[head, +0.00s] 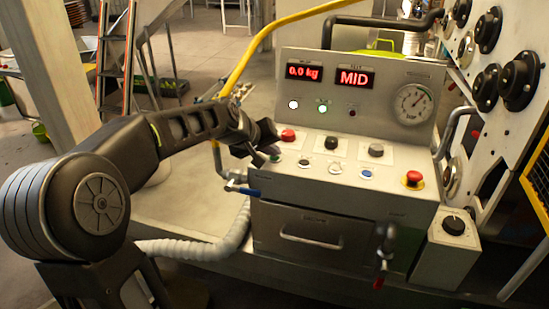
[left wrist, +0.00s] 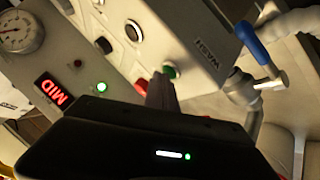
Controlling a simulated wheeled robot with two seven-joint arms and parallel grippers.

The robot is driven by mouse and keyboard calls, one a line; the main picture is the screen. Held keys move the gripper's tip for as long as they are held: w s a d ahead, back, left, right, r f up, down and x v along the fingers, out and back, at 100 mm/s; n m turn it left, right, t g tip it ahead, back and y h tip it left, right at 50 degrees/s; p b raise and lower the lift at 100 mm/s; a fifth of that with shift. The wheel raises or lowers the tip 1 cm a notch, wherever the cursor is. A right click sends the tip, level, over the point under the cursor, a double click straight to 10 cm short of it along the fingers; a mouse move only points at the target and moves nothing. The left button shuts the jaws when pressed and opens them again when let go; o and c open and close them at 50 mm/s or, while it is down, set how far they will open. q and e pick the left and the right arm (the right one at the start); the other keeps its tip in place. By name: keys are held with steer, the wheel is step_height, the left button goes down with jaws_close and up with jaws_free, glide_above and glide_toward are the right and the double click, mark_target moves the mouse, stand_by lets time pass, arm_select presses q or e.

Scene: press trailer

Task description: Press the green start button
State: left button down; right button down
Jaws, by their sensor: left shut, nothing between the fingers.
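The green button (left wrist: 170,72) shows in the left wrist view on the sloped grey control panel, just past my fingertips. In the head view the green button (head: 275,158) is at the left end of the lower button row, partly hidden by my gripper. My left gripper (head: 262,151) is shut and empty, just above the panel's left edge, close to the button. Its fingers also show in the left wrist view (left wrist: 160,92), with their tips next to the green button. I cannot tell whether they touch it. My right gripper is not in view.
A red button (head: 288,134) is close behind the gripper. Black knobs (head: 331,142) and a red emergency stop (head: 413,178) are further right. A blue-handled valve (head: 243,190) and a yellow pipe (head: 250,50) are at the left. The display reads MID (head: 354,78).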

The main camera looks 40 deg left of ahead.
mark_target(273, 159)
arm_select(q)
steer(key=shift+f, duration=0.1)
stand_by(0.3)
steer(key=shift+r+p, duration=0.55)
steer(key=shift+r, duration=0.25)
steer(key=shift+r+p, duration=1.95)
steer(key=shift+r, duration=0.6)
